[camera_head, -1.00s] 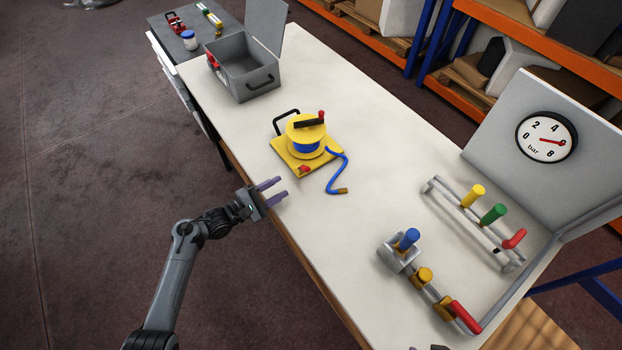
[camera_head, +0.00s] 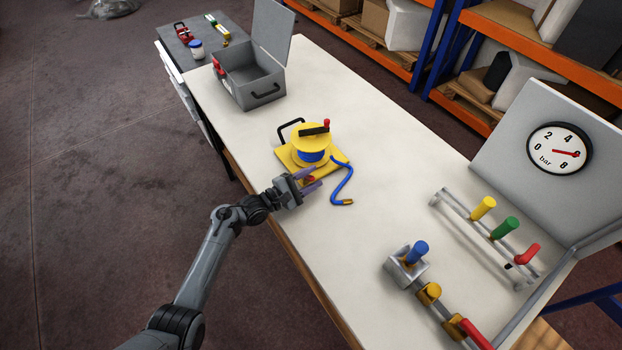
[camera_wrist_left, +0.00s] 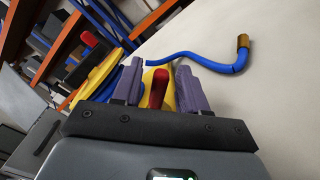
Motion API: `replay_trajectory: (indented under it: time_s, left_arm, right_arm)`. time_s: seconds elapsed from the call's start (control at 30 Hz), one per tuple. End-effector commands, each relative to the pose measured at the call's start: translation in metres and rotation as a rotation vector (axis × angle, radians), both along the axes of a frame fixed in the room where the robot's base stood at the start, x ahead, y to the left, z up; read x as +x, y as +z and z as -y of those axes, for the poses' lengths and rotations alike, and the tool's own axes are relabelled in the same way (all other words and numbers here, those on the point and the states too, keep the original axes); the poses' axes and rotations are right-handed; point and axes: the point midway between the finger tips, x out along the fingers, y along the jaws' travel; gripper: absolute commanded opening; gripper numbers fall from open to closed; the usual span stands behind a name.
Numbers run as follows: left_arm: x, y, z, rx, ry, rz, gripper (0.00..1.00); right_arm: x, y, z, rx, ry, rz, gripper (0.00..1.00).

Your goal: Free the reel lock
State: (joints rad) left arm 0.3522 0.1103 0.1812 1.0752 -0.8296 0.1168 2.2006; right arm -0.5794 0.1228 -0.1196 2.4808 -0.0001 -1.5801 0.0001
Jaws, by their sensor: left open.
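The yellow reel (camera_head: 312,139) stands on its yellow base plate (camera_head: 288,156), with a black crank (camera_head: 314,131) and blue hose on its drum. The red reel lock (camera_head: 309,179) sits at the base's near corner, partly hidden by my left gripper. My right gripper is not in view.
The blue hose (camera_head: 345,182) lies right of the reel, ending in a brass tip (camera_head: 342,202). A grey open box (camera_head: 250,87) stands behind. Coloured valves on pipes (camera_head: 428,292) and a gauge (camera_head: 559,148) are at right. The table (camera_head: 350,250) between is clear.

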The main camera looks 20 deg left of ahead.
Motion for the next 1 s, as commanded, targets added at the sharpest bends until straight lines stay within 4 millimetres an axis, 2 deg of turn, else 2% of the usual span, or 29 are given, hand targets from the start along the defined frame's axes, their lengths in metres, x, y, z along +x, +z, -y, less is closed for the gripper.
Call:
replay_trajectory:
  time_s: [0.33, 0.6, 0.83, 1.0]
  left_arm:
    - [0.002, 0.0, 0.002, 0.0, -0.001, -0.001, 0.41]
    - [0.002, 0.0, 0.002, 0.0, -0.001, -0.001, 0.0]
    - [0.002, 0.001, 0.001, -0.007, 0.0, -0.005, 0.0]
    - [0.003, 0.004, 0.0, -0.043, -0.001, -0.031, 0.0]
  right_arm:
    - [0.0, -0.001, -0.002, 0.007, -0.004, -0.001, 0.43]
    - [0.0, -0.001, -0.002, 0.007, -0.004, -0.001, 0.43]
    - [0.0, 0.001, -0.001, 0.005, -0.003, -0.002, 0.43]
    - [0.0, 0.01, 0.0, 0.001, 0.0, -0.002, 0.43]
